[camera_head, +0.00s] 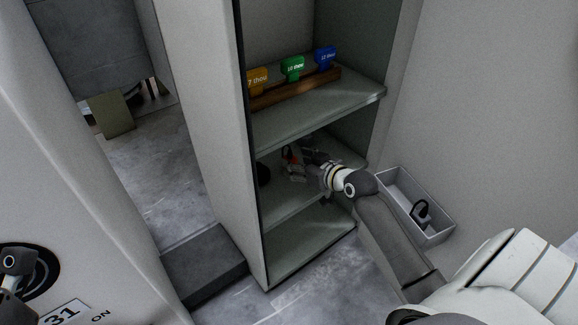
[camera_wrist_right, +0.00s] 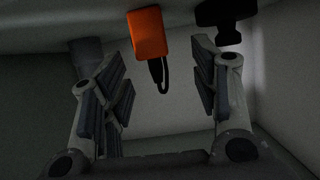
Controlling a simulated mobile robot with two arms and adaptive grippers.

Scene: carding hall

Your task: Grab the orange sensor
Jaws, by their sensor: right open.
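The orange sensor (camera_wrist_right: 148,32) is a small orange block with a black loop at one end, seen at the top of the right wrist view. A small reddish-orange patch (camera_head: 290,154) on the middle shelf in the head view looks like the same sensor, mostly hidden. My right gripper (camera_head: 293,165) reaches into the middle shelf space. In the right wrist view my right gripper (camera_wrist_right: 160,95) is open, its fingers apart on either side of the sensor's black loop, with visible gaps. My left gripper's fingers are not in view.
The cabinet's middle shelf (camera_head: 285,205) also holds a dark object (camera_head: 263,173) at its left. A black object (camera_wrist_right: 226,14) is near the right finger. Gauge tags stand in a wooden rack (camera_head: 295,88) above. A grey bin (camera_head: 440,233) is at right.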

